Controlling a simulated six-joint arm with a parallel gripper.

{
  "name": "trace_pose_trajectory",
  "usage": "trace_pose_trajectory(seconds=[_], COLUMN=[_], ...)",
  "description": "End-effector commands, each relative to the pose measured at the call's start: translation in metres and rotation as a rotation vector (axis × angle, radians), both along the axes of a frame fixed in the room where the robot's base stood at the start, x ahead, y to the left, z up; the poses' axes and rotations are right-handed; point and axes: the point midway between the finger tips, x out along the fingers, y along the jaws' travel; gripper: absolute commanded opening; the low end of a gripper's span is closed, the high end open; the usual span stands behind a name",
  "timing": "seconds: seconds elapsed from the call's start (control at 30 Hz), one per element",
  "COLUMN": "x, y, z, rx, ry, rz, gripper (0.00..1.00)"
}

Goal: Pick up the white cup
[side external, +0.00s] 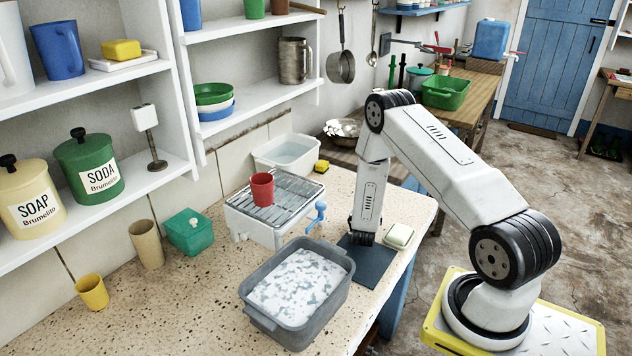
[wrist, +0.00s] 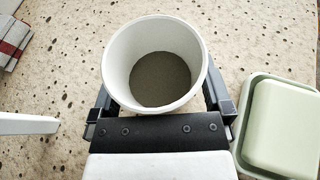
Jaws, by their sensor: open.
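The white cup (wrist: 115,62) stands in the middle of the wrist view, seen from above, with its round rim and dark grey inside bottom showing. My gripper's open fingers (wrist: 157,98) lie on its left and right sides, and the cup's near side is close to the dark gripper body. Whether the fingers touch the cup wall I cannot tell. In the side external view my gripper (side external: 362,238) points down low over the counter, and I cannot make out the cup there.
A grey basin of suds (side external: 318,330), a dark mat (side external: 372,264) and a wire rack (side external: 290,195) with a red cup (side external: 262,189) are nearby.

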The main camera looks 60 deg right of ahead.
Motion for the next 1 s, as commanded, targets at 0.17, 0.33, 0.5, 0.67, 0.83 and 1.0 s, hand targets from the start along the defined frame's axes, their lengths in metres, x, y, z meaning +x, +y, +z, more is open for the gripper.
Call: trace_pose_trajectory(seconds=[0.17, 0.33, 0.5, 0.67, 0.83, 1.0], x=[-0.0001, -0.0001, -0.0001, 0.0001, 0.0002, 0.0004], y=[0.0001, 0.0002, 0.0002, 0.0001, 0.0000, -0.0001], z=[0.0002, 0.0003, 0.0003, 0.0007, 0.0009, 0.0032], rx=[0.000, 0.000, 0.000, -0.001, -0.001, -0.001], ry=[0.000, 0.000, -0.001, -0.001, -0.002, -0.002], rz=[0.000, 0.000, 0.000, 0.000, 0.000, 0.000], gripper=[1.00, 1.00, 0.49, 0.11, 0.11, 0.11])
